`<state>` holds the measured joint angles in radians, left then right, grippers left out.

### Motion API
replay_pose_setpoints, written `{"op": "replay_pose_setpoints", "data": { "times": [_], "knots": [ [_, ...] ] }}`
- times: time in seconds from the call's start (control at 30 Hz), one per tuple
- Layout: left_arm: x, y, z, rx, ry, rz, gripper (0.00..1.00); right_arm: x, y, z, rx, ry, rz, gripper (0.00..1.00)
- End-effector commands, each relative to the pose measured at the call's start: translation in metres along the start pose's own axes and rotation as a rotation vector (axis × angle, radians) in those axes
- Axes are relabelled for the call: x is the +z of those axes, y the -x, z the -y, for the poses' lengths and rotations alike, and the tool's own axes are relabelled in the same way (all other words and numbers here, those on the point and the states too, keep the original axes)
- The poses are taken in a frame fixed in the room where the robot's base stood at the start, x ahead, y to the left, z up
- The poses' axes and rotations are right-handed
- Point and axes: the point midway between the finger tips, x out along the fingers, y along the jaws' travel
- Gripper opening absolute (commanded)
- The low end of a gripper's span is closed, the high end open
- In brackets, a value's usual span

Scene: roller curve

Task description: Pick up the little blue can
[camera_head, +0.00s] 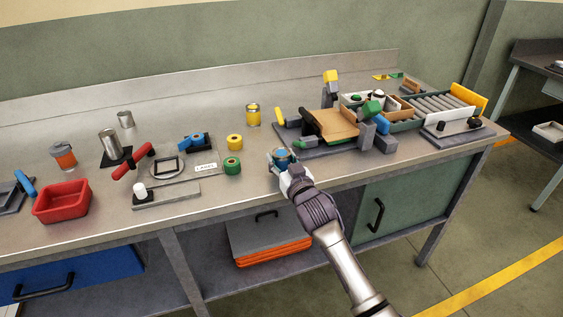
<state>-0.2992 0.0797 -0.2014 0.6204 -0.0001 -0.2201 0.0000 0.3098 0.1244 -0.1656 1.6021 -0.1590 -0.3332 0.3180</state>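The little blue can (282,154) stands at the front part of the bench, its blue upper part showing. My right gripper (283,161) reaches in from the lower right and is at the can, with its fingers around the can's near side and flanks. The gripper hides the can's lower part, so I cannot tell whether the fingers press on it or whether it touches the bench. My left gripper is not in view.
A green roll (233,166) and a yellow roll (235,142) stand left of the can. A yellow can (253,115) is behind it. A grey fixture with a wooden block (331,125) is close on the right. A red bin (61,202) is at far left.

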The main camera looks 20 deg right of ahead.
Motion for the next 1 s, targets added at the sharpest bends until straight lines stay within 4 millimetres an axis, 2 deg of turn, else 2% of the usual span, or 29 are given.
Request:
{"op": "replay_pose_setpoints", "data": {
  "times": [0.03, 0.13, 0.17, 0.43, 0.57, 0.8, 0.9, 1.0],
  "knots": [
    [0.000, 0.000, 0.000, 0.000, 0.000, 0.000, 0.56, 0.000, 0.000, 0.000, 0.000, 0.000, 0.000, 0.28],
    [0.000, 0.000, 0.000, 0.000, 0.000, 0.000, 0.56, 0.000, 0.000, 0.000, 0.000, 0.000, 0.000, 0.11],
    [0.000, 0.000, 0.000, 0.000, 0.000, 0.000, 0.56, -0.001, 0.000, 0.000, 0.000, 0.000, -0.002, 0.08],
    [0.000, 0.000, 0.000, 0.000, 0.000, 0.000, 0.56, -0.006, 0.000, 0.000, 0.000, 0.000, -0.003, 0.08],
    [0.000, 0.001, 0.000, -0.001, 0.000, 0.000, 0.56, -0.025, 0.000, 0.000, -0.001, 0.001, -0.006, 0.08],
    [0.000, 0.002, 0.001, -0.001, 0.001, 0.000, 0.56, -0.074, 0.000, 0.000, -0.001, 0.000, -0.007, 0.08],
    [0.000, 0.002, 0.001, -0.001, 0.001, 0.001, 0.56, -0.088, 0.000, 0.000, -0.001, 0.001, -0.005, 0.08],
    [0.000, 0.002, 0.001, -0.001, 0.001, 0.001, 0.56, -0.090, 0.007, 0.003, -0.003, -0.001, -0.001, 0.08]
  ]
}}
